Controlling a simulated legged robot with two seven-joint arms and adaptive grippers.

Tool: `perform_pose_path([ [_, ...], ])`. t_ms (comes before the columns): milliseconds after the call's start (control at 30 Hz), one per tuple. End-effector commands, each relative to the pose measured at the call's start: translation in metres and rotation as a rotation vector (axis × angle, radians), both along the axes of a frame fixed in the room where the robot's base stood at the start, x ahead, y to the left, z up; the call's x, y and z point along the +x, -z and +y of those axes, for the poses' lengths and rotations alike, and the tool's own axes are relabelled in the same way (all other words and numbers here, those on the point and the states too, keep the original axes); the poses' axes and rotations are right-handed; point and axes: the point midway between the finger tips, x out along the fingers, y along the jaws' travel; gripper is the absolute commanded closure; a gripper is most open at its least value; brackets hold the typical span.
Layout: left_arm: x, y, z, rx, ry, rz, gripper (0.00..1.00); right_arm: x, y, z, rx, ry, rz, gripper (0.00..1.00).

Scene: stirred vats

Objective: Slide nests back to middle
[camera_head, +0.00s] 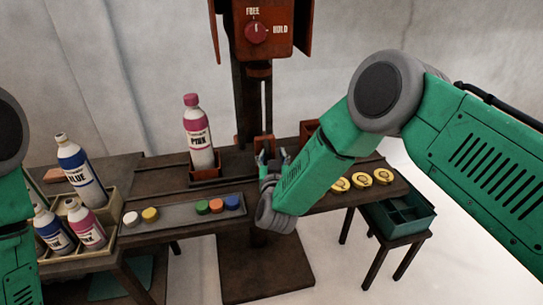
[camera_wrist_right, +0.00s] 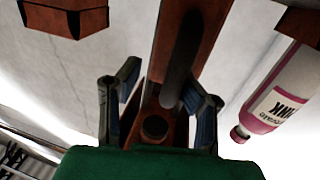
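A red-brown nest (camera_head: 205,174) on the left of the rail holds an upright white bottle with a pink cap (camera_head: 198,135). A middle nest (camera_head: 264,143) stands by the dark post. A third, empty-looking nest (camera_head: 308,131) is further right, partly behind my arm; it seems to be the box at the top left in the wrist view (camera_wrist_right: 66,18). My right gripper (camera_head: 273,158) is open just in front of the middle nest. In the wrist view its fingers are spread on both sides of a red-brown piece (camera_wrist_right: 152,118); contact is unclear. My left gripper is out of view.
A red machine head with a FREE/HOLD knob (camera_head: 256,32) hangs above. A tray (camera_head: 180,216) holds coloured caps; several yellow discs (camera_head: 362,181) lie to the right. A crate (camera_head: 130,205) of bottles stands left, a green bin (camera_head: 402,214) lower right.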

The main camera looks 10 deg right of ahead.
Motion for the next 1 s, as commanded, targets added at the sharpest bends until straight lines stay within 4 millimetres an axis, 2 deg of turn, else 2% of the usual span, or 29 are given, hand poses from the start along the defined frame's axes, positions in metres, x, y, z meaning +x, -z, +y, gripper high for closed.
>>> perform_pose_path([
  [33,0.0,-0.0005,0.0001,0.0,0.0,0.0,0.64,0.0027,-0.0087,0.0025,0.002,-0.001,-0.021,0.64],
  [1000,-0.0016,-0.0011,0.0004,0.001,-0.001,-0.003,0.64,0.0018,-0.0086,0.0027,0.003,-0.002,-0.021,0.64],
])
